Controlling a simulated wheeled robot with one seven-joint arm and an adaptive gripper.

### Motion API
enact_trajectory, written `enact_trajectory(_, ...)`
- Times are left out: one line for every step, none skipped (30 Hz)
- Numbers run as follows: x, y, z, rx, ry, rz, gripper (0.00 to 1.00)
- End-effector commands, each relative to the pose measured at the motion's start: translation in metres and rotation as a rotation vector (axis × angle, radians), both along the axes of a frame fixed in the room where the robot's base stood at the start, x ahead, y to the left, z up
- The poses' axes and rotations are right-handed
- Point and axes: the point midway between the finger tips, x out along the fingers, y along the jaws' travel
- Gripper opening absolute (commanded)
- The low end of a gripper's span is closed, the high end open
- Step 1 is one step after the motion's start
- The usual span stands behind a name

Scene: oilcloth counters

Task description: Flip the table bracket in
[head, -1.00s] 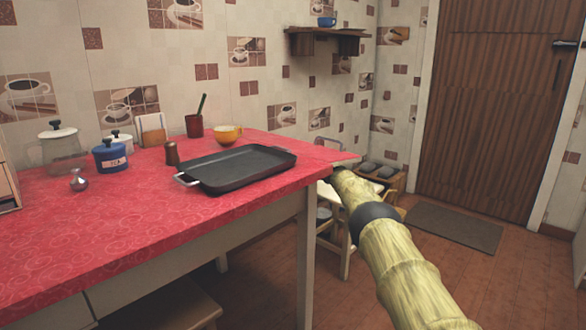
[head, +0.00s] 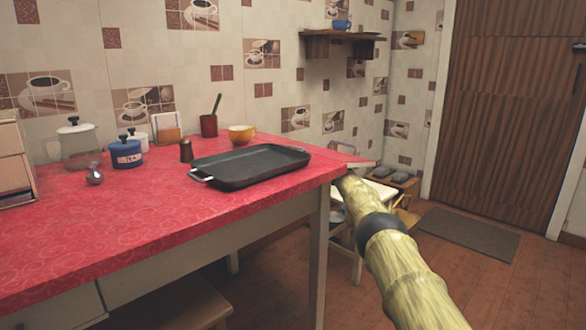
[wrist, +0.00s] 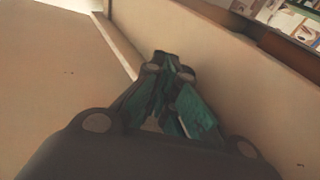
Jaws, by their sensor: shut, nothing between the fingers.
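The table (head: 110,215) has a red patterned top and a cream side. Its right end corner (head: 358,164) shows a pale edge. My arm reaches to this end, and in the head view the gripper itself is hidden beyond the arm and table end. In the wrist view my gripper (wrist: 172,68) has dark green fingers that meet at the tips, shut and empty. The fingers lie close to a long cream panel (wrist: 225,75); I cannot tell whether they touch it. A wide cream surface (wrist: 60,70) fills the left. I cannot make out which part is the bracket.
A white chair (head: 355,225) stands behind my arm. A stool (head: 165,302) is under the table. The floor towards the door mat (head: 468,234) is open.

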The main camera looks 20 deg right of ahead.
Motion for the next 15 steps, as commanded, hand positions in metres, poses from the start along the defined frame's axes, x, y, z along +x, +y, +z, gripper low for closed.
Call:
enact_trajectory(0.0002,0.0017,0.0046,0.0,-0.005,0.002,0.0)
enact_trajectory(0.0003,0.0016,0.0047,0.001,-0.005,0.001,0.0)
enact_trajectory(0.0002,0.0014,0.0049,0.001,-0.005,0.001,0.0)
enact_trajectory(0.0002,0.0011,0.005,0.001,-0.005,0.001,0.0)
enact_trajectory(0.0001,0.001,0.005,0.001,-0.005,0.001,0.0)
enact_trajectory(0.0001,0.0008,0.0051,0.001,-0.005,0.001,0.0)
enact_trajectory(0.0,0.0006,0.0052,0.0,-0.006,0.0,0.0)
enact_trajectory(0.0,0.0004,0.0052,0.0,-0.006,0.0,0.0)
enact_trajectory(-0.0001,0.0002,0.0053,0.0,-0.006,0.0,0.0)
enact_trajectory(-0.0002,0.0001,0.0053,0.0,-0.006,0.0,0.0)
enact_trajectory(-0.0002,-0.0002,0.0053,0.0,-0.006,0.0,0.0)
enact_trajectory(-0.0005,-0.0009,0.0053,0.0,-0.006,0.0,0.0)
enact_trajectory(-0.0008,-0.0017,0.0054,0.0,-0.006,-0.001,0.0)
enact_trajectory(-0.0012,-0.0029,0.0052,0.0,-0.006,-0.001,0.0)
enact_trajectory(-0.0021,-0.0054,0.0049,0.0,-0.006,-0.002,0.0)
